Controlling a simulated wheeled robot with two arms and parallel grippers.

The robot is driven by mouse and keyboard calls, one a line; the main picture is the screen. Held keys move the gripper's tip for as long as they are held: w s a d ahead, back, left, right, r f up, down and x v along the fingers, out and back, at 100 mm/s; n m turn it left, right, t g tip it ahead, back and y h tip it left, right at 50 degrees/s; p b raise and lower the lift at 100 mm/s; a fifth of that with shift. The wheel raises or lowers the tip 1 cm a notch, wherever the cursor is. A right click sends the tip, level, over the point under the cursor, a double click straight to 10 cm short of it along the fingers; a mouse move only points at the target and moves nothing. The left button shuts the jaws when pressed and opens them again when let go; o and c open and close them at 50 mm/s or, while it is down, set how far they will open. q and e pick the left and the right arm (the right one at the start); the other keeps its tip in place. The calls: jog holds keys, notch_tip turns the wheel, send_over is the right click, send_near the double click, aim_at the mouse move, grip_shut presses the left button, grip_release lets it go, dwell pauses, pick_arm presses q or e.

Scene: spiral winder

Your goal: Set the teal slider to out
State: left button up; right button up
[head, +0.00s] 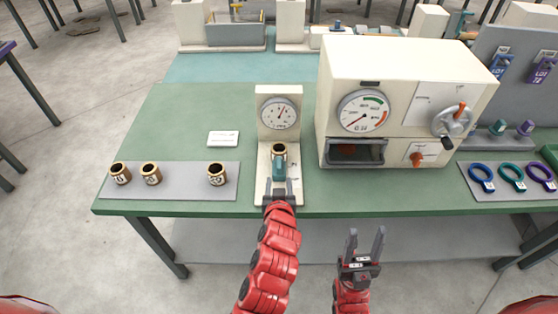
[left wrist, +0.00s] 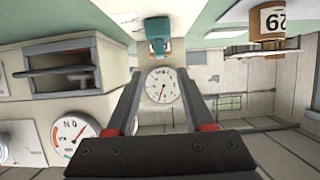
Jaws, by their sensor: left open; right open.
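The teal slider (head: 278,171) sits on the cream base of the dial gauge stand (head: 262,131), just in front of a brass ring (head: 279,149). It also shows in the left wrist view (left wrist: 157,46), beyond the fingertips, with the gauge dial (left wrist: 162,86) seen between the fingers. My left gripper (head: 280,186) is open and empty at the front of the stand, close to the slider on its near side; whether it touches the slider I cannot tell. My right gripper (head: 365,236) is open and empty in front of the table edge.
A grey mat (head: 185,182) on the left holds 3 brass rings. A white card (head: 223,138) lies behind it. A large cream machine (head: 412,62) with a gauge and levers stands right of the stand. Coloured loops (head: 511,176) lie far right. Green table is clear between.

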aim_at(279, 166)
pick_arm(q)
jog(key=p+x, duration=0.3)
jog(key=x, duration=0.7)
jog(key=shift+w, duration=0.3)
jog(key=shift+w+f, duration=0.3)
jog(key=shift+w, duration=0.3)
grip_shut()
dwell(0.5)
